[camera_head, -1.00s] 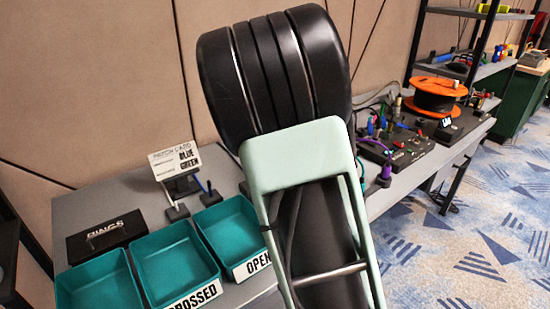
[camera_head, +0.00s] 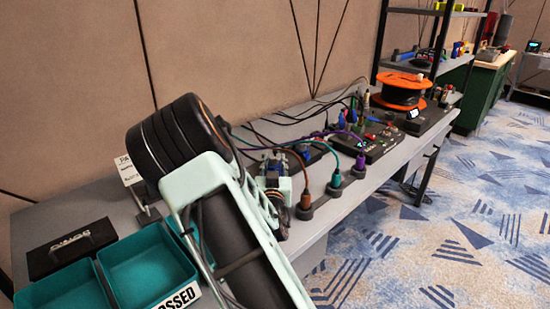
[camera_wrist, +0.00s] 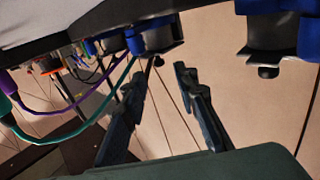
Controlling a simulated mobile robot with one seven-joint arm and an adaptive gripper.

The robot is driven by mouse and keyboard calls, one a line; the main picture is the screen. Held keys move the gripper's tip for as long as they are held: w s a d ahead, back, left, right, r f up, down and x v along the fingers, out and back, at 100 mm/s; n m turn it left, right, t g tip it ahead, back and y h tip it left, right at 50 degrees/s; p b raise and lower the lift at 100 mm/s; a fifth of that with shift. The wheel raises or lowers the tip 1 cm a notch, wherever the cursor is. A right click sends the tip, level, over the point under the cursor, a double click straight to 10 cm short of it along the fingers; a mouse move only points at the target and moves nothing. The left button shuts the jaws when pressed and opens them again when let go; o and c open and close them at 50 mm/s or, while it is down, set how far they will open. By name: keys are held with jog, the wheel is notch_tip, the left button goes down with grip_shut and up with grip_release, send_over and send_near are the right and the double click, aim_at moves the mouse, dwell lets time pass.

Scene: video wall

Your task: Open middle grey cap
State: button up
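In the wrist view, my gripper (camera_wrist: 160,76) is open, with two dark fingers apart and the wall showing between them. Just beyond the fingertips is a blue connector (camera_wrist: 157,38) with a grey, plate-like cap and a small dark tab at its edge. Another grey cap (camera_wrist: 266,36) with a dark knob is farther right, beside blue parts. I cannot tell which cap is the middle one. In the head view, blue and grey connectors (camera_head: 276,163) stand on the table just past my arm. My fingers cannot be made out there.
Cables with orange, teal and purple plugs (camera_head: 335,180) stand along the front of the grey table (camera_head: 350,195). A black panel (camera_head: 365,145) and an orange spool (camera_head: 402,88) lie farther right. Teal trays (camera_head: 145,262) and a black box (camera_head: 70,248) are at left.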

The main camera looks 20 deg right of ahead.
aim_at(275, 152)
jog(key=shift+x, duration=2.25)
grip_shut()
